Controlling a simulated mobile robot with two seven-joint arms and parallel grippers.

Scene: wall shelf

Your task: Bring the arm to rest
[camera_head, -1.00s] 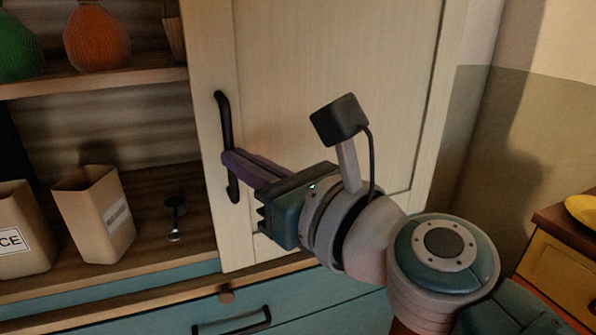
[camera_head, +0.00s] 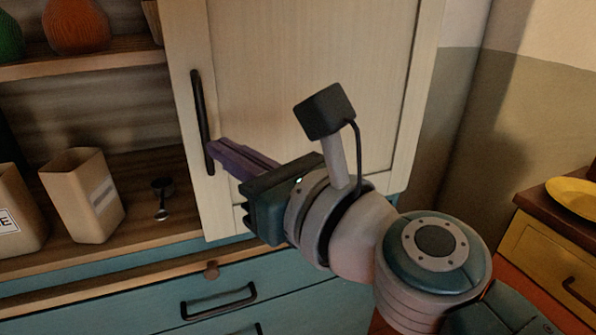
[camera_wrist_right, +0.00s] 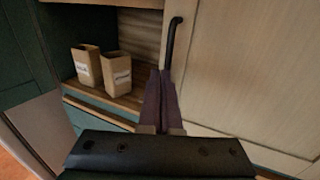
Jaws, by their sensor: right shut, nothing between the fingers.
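My right gripper (camera_head: 222,152) is shut and empty, with its purple fingers together. In the head view its tips are close to the black vertical handle (camera_head: 201,118) of the cream cabinet door (camera_head: 300,100); I cannot tell whether they touch it. In the right wrist view the shut fingers (camera_wrist_right: 160,80) point ahead, just below the lower end of the handle (camera_wrist_right: 172,40). The right arm comes in from the lower right. My left gripper is not in view.
Left of the door, open shelves (camera_head: 90,65) hold two tan boxes (camera_head: 85,195), a small dark scoop-like item (camera_head: 162,198) and an orange vase (camera_head: 75,25). Teal drawers (camera_head: 140,310) with black handles are below. A yellow plate (camera_head: 575,195) rests on a cabinet at right.

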